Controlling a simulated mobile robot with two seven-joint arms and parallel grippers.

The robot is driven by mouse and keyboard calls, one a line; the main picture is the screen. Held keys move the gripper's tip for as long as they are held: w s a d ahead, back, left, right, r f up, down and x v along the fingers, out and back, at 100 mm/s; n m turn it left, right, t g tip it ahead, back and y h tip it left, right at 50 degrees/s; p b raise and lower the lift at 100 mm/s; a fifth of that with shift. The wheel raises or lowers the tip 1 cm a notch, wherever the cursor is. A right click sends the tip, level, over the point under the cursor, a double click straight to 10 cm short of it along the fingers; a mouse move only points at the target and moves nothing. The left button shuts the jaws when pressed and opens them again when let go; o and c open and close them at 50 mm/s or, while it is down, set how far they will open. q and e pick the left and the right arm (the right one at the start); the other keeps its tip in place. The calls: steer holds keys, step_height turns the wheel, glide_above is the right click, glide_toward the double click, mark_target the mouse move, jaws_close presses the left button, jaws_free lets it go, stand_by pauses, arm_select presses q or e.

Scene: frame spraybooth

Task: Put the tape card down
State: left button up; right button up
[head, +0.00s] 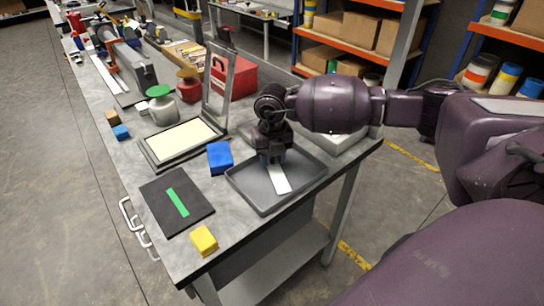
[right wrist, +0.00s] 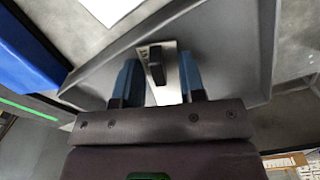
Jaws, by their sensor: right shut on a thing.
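The tape card (head: 279,178) is a pale narrow plate. In the right wrist view the card (right wrist: 169,92) carries a small black block and lies between two blue fingertips. My right gripper (head: 271,158) points down over the grey tray (head: 240,187) and is shut on the card's sides. The card's free end shows over the tray floor in the head view. I cannot tell whether it touches the floor. The gripper hides the card's other end in the head view. My left gripper is not in view.
A blue block (head: 220,157) stands just left of the tray. A black mat with a green strip (head: 177,202) and a yellow block (head: 204,240) lie near the bench's front. A framed pale screen (head: 180,143) is behind them. Bare bench shows around the mat.

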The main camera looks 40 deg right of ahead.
steer(key=shift+f, duration=0.2)
steer(key=o, duration=0.9)
steer(key=shift+r, duration=0.15)
step_height(320, 180, up, 12)
steer(key=shift+r+p, duration=0.1)
steer(key=shift+p, duration=0.45)
